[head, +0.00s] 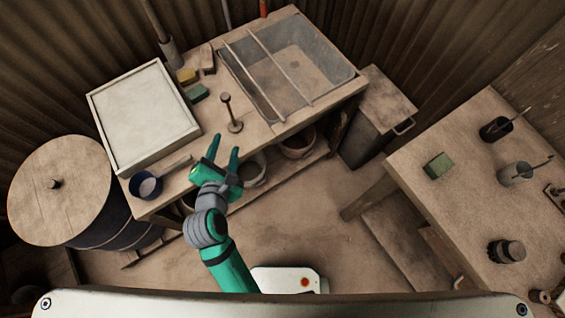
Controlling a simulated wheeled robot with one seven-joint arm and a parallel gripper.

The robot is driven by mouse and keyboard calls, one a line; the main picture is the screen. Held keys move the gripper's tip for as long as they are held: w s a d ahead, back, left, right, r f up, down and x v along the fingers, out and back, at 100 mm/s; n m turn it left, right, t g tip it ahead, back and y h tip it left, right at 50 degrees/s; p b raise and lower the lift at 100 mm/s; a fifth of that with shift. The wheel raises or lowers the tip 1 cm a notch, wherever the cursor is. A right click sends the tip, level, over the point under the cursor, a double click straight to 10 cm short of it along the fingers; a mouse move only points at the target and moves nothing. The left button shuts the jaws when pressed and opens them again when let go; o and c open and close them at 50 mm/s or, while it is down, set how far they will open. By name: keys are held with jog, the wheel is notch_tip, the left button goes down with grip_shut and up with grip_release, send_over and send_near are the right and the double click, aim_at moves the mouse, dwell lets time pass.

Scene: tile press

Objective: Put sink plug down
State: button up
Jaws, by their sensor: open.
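A thing that looks like the sink plug (234,125), with a round base and an upright knobbed stem, stands on the wooden bench (178,208) beside the sink (290,70). My gripper (224,154) is open, its two teal fingers apart and pointing towards the bench. In the head view it shows just below the plug, over the bench's front edge, with a visible gap to the plug. Nothing shows between the fingers. The sink basin is grey, with two thin bars across it.
A framed white board (143,115) lies left of the plug. Green (196,93) and yellow (187,76) blocks lie behind it. A drum (60,190) is at left; a side table (470,170) is at right.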

jog(key=s+d+f+m+y, duration=0.1)
jog(key=s+d+f+m, duration=0.4)
jog(key=s+d+m, duration=0.55)
jog(key=s+d+r+m+t, duration=0.1)
jog(key=s+d+r+m, duration=0.1)
jog(key=s+m, duration=0.3)
jog(key=s+d+r+m+t+h, duration=0.1)
jog(key=s+d+m, duration=0.3)
jog(key=m, duration=0.7)
jog(key=shift+s+r, duration=0.65)
jog(key=shift+s, duration=0.35)
